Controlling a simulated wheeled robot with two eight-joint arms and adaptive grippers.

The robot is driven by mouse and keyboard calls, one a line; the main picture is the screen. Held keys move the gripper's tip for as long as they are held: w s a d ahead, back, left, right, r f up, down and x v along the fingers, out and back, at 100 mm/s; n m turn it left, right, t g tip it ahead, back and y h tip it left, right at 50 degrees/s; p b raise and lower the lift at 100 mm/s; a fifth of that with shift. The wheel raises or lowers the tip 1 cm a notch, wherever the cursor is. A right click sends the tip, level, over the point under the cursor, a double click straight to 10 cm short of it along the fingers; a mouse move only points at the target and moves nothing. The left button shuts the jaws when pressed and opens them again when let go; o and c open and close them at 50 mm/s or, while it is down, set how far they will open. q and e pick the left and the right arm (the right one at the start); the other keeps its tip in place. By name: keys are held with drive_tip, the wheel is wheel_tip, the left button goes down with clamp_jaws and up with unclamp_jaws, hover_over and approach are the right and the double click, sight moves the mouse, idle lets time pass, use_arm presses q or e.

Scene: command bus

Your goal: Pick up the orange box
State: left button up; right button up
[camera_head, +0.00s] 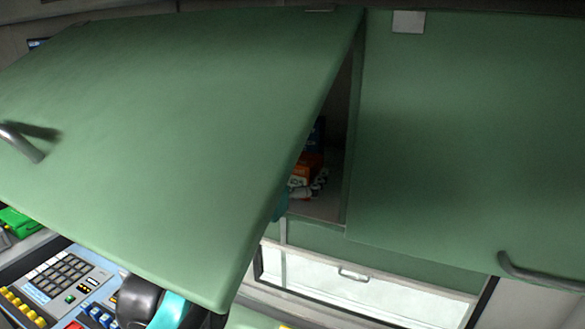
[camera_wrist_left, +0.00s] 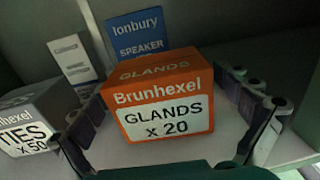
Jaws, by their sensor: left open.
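The orange box (camera_wrist_left: 160,99), labelled "Brunhexel GLANDS x 20", stands upright inside an overhead cupboard. Part of it shows in the head view (camera_head: 308,164) through the gap beside the raised green door. My left gripper (camera_wrist_left: 168,108) is open, with one finger on each side of the orange box; I cannot tell whether either touches it. In the head view its finger parts (camera_head: 309,184) show just in front of the box, and the raised door hides most of my left arm. My right gripper is in neither view.
A grey "TIES x 50" box (camera_wrist_left: 38,118) stands left of the orange box. Behind are a blue "Ionbury SPEAKER" box (camera_wrist_left: 138,38) and a white-labelled box (camera_wrist_left: 74,57). The raised door (camera_head: 190,130) and a second green door (camera_head: 470,130) flank the narrow opening.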

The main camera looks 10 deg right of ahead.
use_arm(q)
drive_tip(key=x, duration=0.4)
drive_tip(key=shift+w+d+f, duration=0.2)
drive_tip(key=shift+w+f, duration=0.1)
drive_tip(key=shift+w, duration=0.05)
drive_tip(key=shift+s+a+r, duration=0.15)
drive_tip(key=shift+s+a, duration=0.15)
drive_tip(key=shift+s, duration=0.15)
drive_tip(key=shift+s+a+r, duration=0.1)
drive_tip(key=shift+s+a, duration=0.05)
drive_tip(key=shift+s, duration=0.05)
drive_tip(key=c, duration=0.9)
drive_tip(key=shift+w, duration=0.15)
drive_tip(key=c, duration=0.3)
